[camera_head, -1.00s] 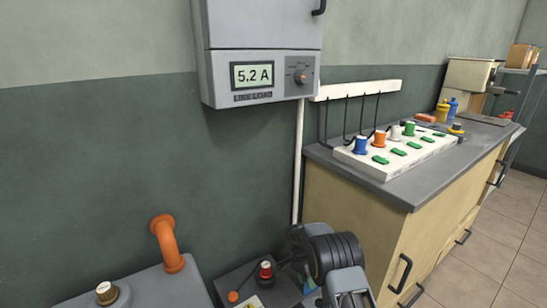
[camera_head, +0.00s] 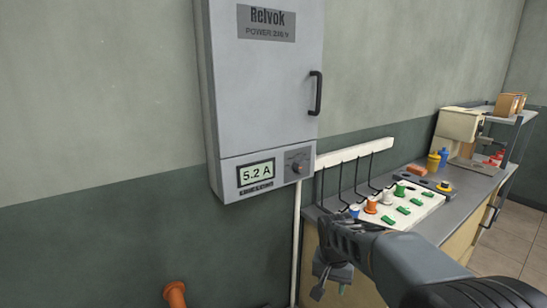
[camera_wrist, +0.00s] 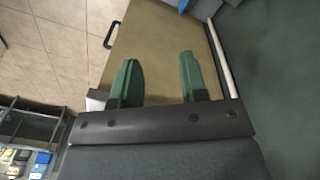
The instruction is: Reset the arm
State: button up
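My gripper (camera_wrist: 160,72) shows in the wrist view with its two green fingers spread apart and nothing between them. Behind them is the tan cabinet front (camera_wrist: 150,40), with a dark handle. In the head view, my gripper (camera_head: 330,284) hangs low in front of the counter's left end, small and partly hidden by my wrist. My arm reaches in from the lower right corner and covers part of the counter and the cabinet front.
A grey power box (camera_head: 262,95) hangs on the wall, its display (camera_head: 256,174) reading 5.2 A beside a knob (camera_head: 298,165). A white board (camera_head: 405,212) with coloured spools lies on the counter (camera_head: 480,181) below wire hooks. An orange pipe (camera_head: 175,294) stands at lower left.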

jog(key=s+d+r+n+t+p, duration=0.1)
jog(key=s+r+n+t+p, duration=0.2)
jog(key=s+r+p, duration=0.8)
jog(key=shift+s+d+r+n+y, duration=0.25)
jog(key=shift+s+r+n, duration=0.9)
jog(key=shift+r, duration=1.95)
